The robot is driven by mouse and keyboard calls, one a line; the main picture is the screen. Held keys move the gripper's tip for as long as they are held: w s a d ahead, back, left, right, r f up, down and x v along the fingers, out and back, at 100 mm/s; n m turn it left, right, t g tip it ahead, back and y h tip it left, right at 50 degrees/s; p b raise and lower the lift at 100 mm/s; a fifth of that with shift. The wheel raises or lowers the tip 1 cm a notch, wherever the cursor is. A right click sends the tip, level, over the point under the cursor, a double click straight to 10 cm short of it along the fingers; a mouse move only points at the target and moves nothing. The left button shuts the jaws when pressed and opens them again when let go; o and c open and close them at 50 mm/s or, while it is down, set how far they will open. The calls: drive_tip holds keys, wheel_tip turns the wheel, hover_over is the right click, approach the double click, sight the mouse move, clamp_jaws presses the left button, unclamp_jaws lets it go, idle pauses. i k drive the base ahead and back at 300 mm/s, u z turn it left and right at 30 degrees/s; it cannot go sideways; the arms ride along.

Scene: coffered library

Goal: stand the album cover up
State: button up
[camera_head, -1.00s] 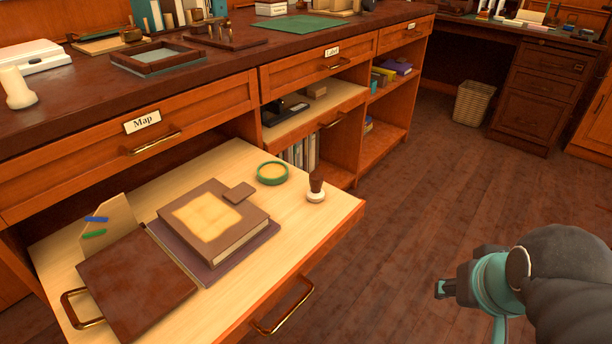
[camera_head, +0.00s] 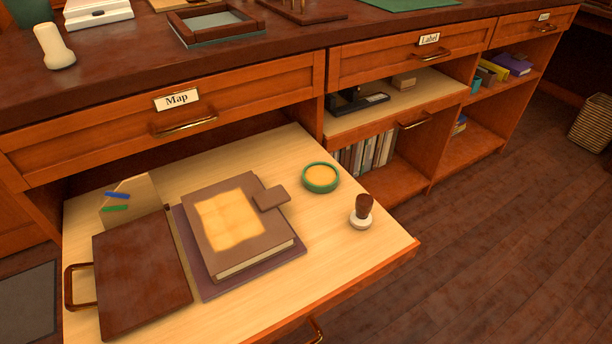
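A thick brown album (camera_head: 275,238) with a yellowed parchment panel (camera_head: 230,219) on its top lies on a dark purple board (camera_head: 250,269) in the pulled-out drawer. A dark brown leathery cover (camera_head: 142,270) lies flat to the left, along the board's left edge. I cannot tell how the two are joined. A small brown tab (camera_head: 271,198) lies at the album's upper right corner. My gripper is not in view now.
The drawer (camera_head: 320,277) also holds a green-rimmed round dish (camera_head: 320,178), a stamp with a dark handle (camera_head: 362,212), and a pale card (camera_head: 130,195) with blue and green strips behind the cover. The counter (camera_head: 300,47) overhangs the drawer's back.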

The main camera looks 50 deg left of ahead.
sight(233, 221)
drive_tip(key=z, duration=0.05)
drive_tip(key=i, duration=1.4)
drive_tip(key=u, duration=1.3)
drive_tip(key=i, duration=0.2)
drive_tip(key=u, duration=1.85)
